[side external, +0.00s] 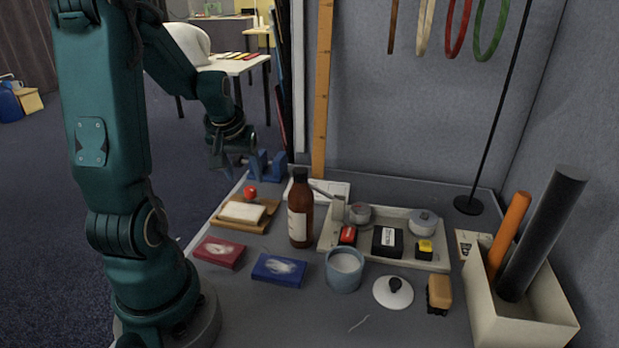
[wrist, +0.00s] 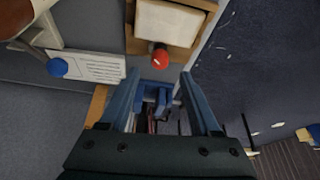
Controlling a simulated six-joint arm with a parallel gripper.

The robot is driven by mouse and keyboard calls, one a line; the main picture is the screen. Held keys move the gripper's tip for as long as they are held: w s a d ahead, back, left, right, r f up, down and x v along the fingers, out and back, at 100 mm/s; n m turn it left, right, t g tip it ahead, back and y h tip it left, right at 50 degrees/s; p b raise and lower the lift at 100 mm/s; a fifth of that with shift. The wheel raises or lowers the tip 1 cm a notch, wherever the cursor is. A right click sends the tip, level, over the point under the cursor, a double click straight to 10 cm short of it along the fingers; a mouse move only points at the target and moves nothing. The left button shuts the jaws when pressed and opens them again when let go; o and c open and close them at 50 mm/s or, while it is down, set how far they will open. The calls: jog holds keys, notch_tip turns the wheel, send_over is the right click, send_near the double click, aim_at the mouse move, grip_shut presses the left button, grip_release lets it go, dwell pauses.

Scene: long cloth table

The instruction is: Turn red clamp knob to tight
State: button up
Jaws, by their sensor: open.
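The red clamp knob (side external: 250,192) is a small round ball at the back edge of a wooden clamp board (side external: 228,223) holding a cream block (side external: 243,212). In the wrist view the knob (wrist: 160,57) shows just past the fingertips, roughly centred between them. My gripper (side external: 221,166) is above and left of the knob in the side view, apart from it. In the wrist view my gripper (wrist: 160,75) is open, with nothing between its fingers. I cannot tell which way the knob is turned.
A blue bracket (side external: 266,166) stands behind the knob, close to my gripper. A brown bottle (side external: 300,215) stands to the right. Red (side external: 219,252) and blue (side external: 279,269) boxes lie in front. A tray (side external: 327,240) of small items is farther right. The table's left edge is near.

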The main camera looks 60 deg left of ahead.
aim_at(250, 189)
dwell(0.3)
jog(key=n, duration=0.1)
jog(key=n+g, duration=0.1)
jog(key=n, duration=0.1)
jog(key=shift+s+n, duration=0.3)
jog(key=shift+s, duration=0.05)
jog(key=shift+w+n+g, duration=0.15)
jog(key=shift+n+g, duration=0.15)
jog(key=shift+n, duration=0.4)
jog(key=shift+w+y, duration=0.25)
jog(key=shift+y, duration=0.05)
jog(key=shift+w+d, duration=0.15)
jog(key=shift+w, duration=0.15)
jog(key=shift+w+f, duration=0.1)
jog(key=shift+f, duration=0.1)
jog(key=shift+x, duration=2.35)
jog(key=shift+r+m, duration=0.1)
jog(key=shift+m, duration=0.2)
grip_shut()
